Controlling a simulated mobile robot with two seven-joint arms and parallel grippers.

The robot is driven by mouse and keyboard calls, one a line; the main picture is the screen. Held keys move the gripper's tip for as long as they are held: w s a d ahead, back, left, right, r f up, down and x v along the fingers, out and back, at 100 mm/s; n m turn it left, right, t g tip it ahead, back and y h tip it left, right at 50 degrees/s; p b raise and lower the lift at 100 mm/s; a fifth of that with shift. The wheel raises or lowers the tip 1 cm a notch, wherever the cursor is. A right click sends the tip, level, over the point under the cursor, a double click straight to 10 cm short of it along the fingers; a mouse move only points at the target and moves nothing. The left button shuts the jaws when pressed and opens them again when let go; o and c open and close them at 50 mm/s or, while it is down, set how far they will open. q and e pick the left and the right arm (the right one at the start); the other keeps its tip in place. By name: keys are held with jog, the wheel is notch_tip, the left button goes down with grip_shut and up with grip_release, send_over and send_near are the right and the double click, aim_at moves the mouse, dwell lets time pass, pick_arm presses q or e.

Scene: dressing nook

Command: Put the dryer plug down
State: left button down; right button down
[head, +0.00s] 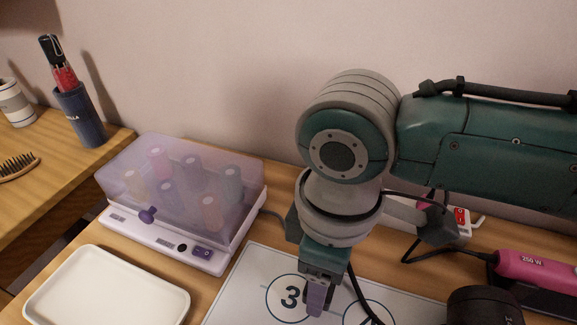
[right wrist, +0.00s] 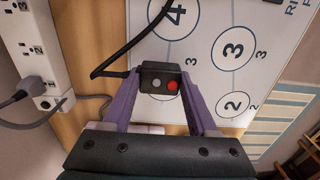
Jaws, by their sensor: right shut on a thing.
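My right gripper (head: 318,300) points down over the white numbered mat (head: 236,306), close to the circle marked 3. In the right wrist view its purple fingers (right wrist: 160,84) are shut on the dryer plug (right wrist: 153,72), a small black block with a red button and a grey one. The black cord (right wrist: 128,58) runs from the plug across the wood and up over the mat (right wrist: 205,92). In the head view the plug is hidden behind the gripper. I cannot tell whether it touches the mat. My left gripper is not in view.
A white power strip (right wrist: 28,45) with a grey plug (right wrist: 22,97) lies beside the mat. A roller box with a clear purple lid (head: 185,180) and a white tray (head: 105,290) stand left. A pink appliance (head: 535,267) and a dark cylinder (head: 482,308) are right.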

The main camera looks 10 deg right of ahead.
jog(key=shift+f, duration=0.55)
jog(key=shift+c, duration=0.9)
grip_release()
jog(key=shift+r, duration=0.3)
notch_tip(320, 180, up, 11)
jog(key=p, duration=0.3)
jog(key=s+a+m+t+y, duration=0.2)
jog(key=s+a+m+y, duration=0.1)
jog(key=s+a, duration=0.15)
jog(key=s+d+m+t+h, duration=0.1)
jog(key=s+d+m, duration=0.5)
jog(key=d, duration=0.8)
jog(key=shift+s+f+t+h, duration=0.3)
jog(key=shift+s+f+h, duration=0.05)
jog(key=shift+s+h, duration=0.55)
